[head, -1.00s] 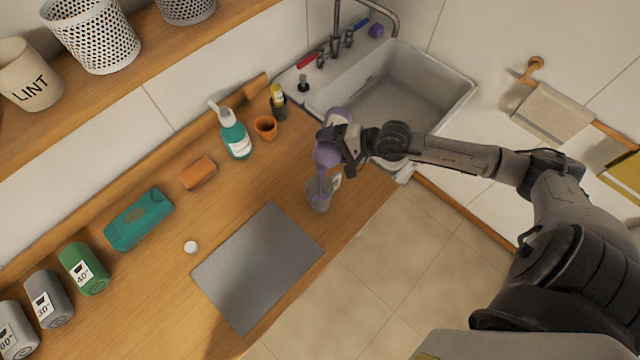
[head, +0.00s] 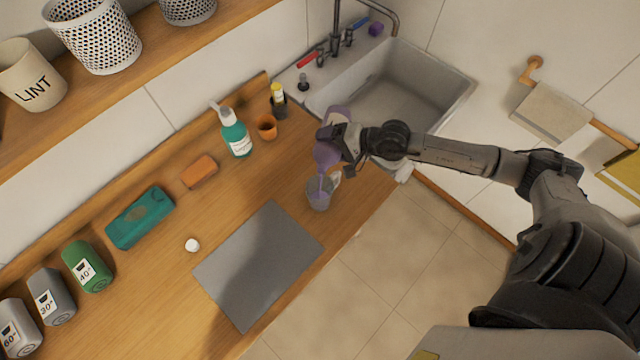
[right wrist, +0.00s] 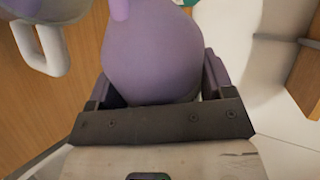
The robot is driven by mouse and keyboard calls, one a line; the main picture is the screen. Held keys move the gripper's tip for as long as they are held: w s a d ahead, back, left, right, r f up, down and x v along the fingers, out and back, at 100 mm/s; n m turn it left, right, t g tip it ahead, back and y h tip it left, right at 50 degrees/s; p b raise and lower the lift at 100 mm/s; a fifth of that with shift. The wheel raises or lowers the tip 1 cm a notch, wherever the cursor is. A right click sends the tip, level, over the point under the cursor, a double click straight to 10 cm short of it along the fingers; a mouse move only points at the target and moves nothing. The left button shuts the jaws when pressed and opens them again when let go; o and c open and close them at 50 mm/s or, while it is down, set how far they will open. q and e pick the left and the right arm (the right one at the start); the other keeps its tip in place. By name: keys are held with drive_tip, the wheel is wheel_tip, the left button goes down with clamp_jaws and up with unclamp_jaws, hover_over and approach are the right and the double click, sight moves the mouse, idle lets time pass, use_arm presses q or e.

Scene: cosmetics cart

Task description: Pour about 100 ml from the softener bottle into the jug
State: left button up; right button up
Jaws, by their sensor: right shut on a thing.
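The purple softener bottle (head: 327,155) is held tilted by my right gripper (head: 340,146), above the worktop near the sink. A thin purple stream runs from its mouth down into the jug (head: 318,196), a small clear jug with purple liquid in it. In the right wrist view the bottle (right wrist: 152,55) fills the space between the fingers, and the jug's white handle (right wrist: 55,45) shows at upper left. The liquid's level in the jug is too small to read. My left gripper is not in view.
A grey mat (head: 258,265) lies in front of the jug, with a white cap (head: 192,245) to its left. A teal pump bottle (head: 236,135) and an orange cup (head: 267,127) stand behind. The sink (head: 400,95) is at the back right.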

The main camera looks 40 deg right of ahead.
drive_tip(key=shift+r, duration=0.15)
idle(0.3)
drive_tip(key=shift+p, duration=0.4)
drive_tip(key=shift+n, duration=0.3)
idle(0.6)
idle(0.5)
